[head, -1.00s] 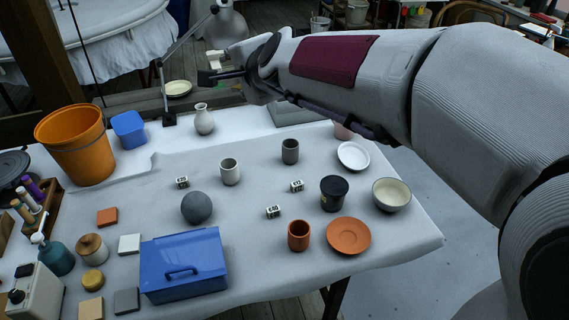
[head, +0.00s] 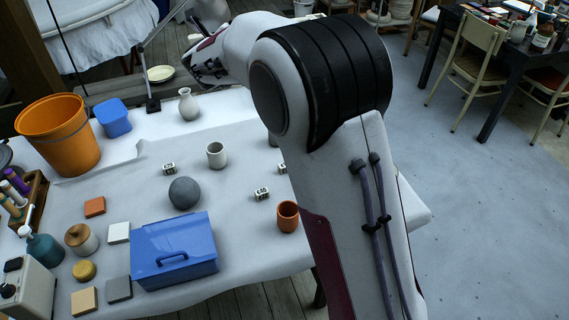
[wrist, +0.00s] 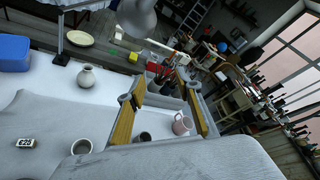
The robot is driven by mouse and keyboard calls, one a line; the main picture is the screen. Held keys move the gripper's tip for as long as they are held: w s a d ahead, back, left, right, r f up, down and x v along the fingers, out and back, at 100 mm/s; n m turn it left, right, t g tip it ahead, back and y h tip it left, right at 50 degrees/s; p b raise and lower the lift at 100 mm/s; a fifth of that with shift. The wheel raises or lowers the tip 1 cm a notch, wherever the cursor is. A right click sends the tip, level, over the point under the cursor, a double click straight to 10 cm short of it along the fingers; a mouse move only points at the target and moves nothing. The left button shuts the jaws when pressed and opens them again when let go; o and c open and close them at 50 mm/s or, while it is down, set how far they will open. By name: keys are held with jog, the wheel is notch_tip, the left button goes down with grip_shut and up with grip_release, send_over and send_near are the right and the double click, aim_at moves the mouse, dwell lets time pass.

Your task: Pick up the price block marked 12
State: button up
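Several small white price blocks with black marks lie on the cloth-covered table (head: 235,265). In the head view one block (head: 169,168) is left of a pale cup (head: 216,155). A second block (head: 262,194) is left of a terracotta cup (head: 287,216). A third block (head: 283,168) shows partly at my arm's edge. Their marks are too small to read there. In the wrist view one block (wrist: 25,142) seems to read £23. I cannot tell which is marked 12. My gripper (wrist: 164,100) is open and empty, above the table's far side; it also shows in the head view (head: 208,66).
In the wrist view a pink mug (wrist: 181,125) and a dark cup (wrist: 144,137) show between the fingers. My arm hides the table's right side.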

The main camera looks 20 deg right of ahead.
jog(key=w+d+f+m+g+h, duration=0.2)
jog(key=d+f+m+h, duration=0.15)
jog(key=f+m, duration=0.45)
jog(key=m+g+h, duration=0.6)
jog(key=m+g, duration=0.5)
jog(key=m, duration=0.3)
send_over(273, 175)
jog(key=a, duration=0.3)
jog(key=shift+y, duration=0.25)
jog(key=f, duration=2.8)
jog(key=shift+s+d, duration=0.15)
jog(key=shift+s, duration=0.05)
jog(key=shift+d+f, duration=0.1)
jog(key=shift+d, duration=0.05)
jog(key=shift+x, duration=1.2)
